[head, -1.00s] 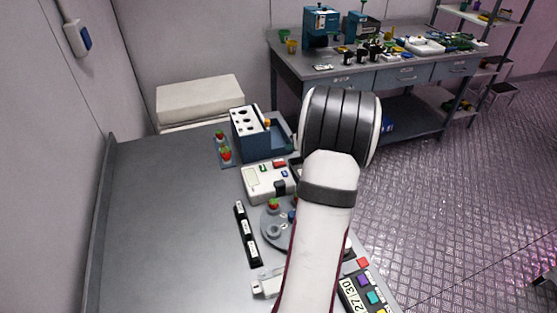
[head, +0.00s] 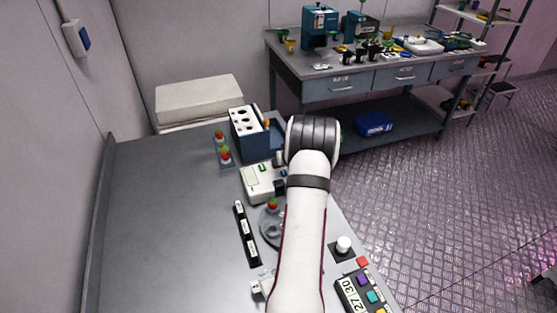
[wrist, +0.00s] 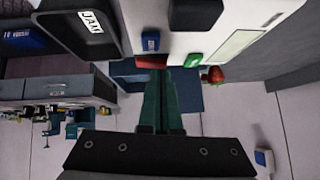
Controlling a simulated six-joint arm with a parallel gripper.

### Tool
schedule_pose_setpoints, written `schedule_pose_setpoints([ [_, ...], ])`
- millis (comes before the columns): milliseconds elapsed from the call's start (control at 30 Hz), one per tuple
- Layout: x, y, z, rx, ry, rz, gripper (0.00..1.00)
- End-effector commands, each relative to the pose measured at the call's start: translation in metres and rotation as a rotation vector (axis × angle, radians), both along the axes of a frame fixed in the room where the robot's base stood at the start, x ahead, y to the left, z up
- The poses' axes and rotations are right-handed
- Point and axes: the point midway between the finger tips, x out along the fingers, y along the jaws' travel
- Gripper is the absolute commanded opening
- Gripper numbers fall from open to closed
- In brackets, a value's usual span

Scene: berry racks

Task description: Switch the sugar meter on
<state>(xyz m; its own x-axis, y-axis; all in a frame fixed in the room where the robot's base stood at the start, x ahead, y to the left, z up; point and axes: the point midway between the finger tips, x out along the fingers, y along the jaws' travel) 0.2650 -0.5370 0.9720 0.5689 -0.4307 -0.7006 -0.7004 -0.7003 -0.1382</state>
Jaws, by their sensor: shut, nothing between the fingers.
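The sugar meter appears to be the white box (head: 260,184) mid-table in the head view, partly hidden by my arm. In the wrist view its white casing (wrist: 205,40) fills the upper middle, with a pale display (wrist: 236,46), a green button (wrist: 193,60), a red button (wrist: 152,61) and a small blue part (wrist: 151,41). My gripper (wrist: 172,72) is shut and empty. Its fingertips are close to the meter's edge, between the red and green buttons in the picture. I cannot tell whether they touch. The display shows no readable text.
A blue rack (head: 249,146) stands just behind the meter, with strawberries (head: 225,153) on its left. A round grey plate (head: 269,230) and a black strip (head: 247,236) lie in front. A black bin marked JAM (wrist: 108,40) is beside the meter. The table's left side is clear.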

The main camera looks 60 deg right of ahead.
Motion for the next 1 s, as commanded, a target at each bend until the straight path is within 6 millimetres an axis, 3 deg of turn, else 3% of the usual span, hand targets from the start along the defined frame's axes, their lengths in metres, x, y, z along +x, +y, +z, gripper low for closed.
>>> schedule_pose_setpoints([
  [200, 0.003, 0.003, -0.008, 0.003, -0.001, 0.0, 0.0],
  [1000, -0.01, -0.009, -0.004, 0.001, 0.001, 0.0, 0.0],
])
